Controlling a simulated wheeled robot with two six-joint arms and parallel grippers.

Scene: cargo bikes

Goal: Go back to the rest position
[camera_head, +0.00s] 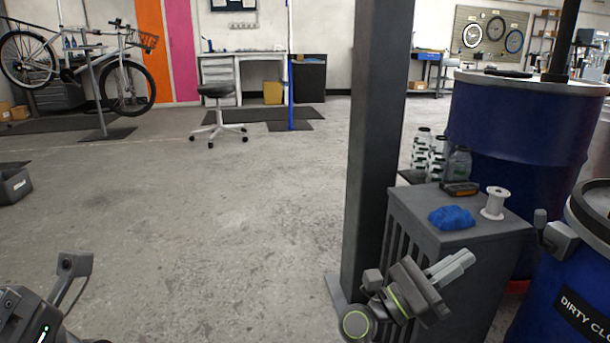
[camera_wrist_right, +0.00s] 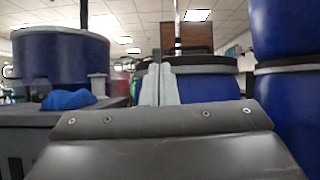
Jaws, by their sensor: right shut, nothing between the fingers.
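My right gripper (camera_head: 455,263) is in the lower right of the head view, in front of the dark grey cabinet and pointing up to the right. Its two light grey fingers are closed together with nothing between them. The fingers also show in the right wrist view (camera_wrist_right: 160,84), upright side by side, with blue drums behind them. Part of my left arm shows at the lower left corner of the head view; its fingers are not seen.
Blue drums (camera_head: 520,125) stand at the right. The floor (camera_head: 200,220) at centre left is clear.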

